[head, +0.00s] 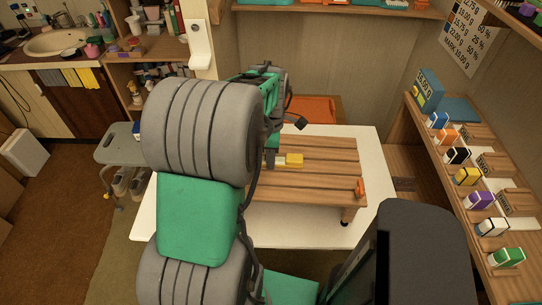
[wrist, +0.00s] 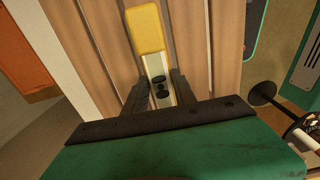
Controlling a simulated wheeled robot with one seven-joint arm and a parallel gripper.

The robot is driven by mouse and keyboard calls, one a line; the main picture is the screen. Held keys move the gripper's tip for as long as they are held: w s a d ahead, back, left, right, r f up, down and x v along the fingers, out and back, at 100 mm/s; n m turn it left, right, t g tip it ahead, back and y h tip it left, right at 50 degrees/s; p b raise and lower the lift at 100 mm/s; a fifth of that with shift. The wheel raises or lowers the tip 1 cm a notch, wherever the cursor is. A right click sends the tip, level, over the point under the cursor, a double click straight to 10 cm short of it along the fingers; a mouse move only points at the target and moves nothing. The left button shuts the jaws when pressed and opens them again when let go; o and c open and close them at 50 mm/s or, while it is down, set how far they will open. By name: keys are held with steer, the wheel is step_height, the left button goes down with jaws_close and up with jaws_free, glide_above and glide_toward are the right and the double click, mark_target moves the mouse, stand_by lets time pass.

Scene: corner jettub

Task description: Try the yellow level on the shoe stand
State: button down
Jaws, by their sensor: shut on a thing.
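The yellow level (head: 294,160) shows in the head view as a yellow end block with a pale body running left toward my gripper (head: 272,158). In the wrist view the level (wrist: 147,30) lies between the two dark fingers of my gripper (wrist: 158,86), which is shut on its pale body; its yellow end points away. Two dark round marks show on the body. The shoe stand (head: 318,180) is a slatted wooden top on short legs, below the level; its slats also show in the wrist view (wrist: 205,45). I cannot tell whether the level touches the slats.
The stand is on a white surface (head: 290,225). A small orange piece (head: 361,188) is at its right edge. A wooden shelf (head: 515,225) with several coloured boxes runs along the right. A grey stool (head: 120,145) stands at the left. My arm hides the stand's left part.

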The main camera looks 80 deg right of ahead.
steer(key=shift+f, duration=0.1)
steer(key=c, duration=0.9)
jaws_free()
step_height(320, 180, up, 8)
steer(key=shift+f+b, duration=0.1)
steer(key=shift+b, duration=0.2)
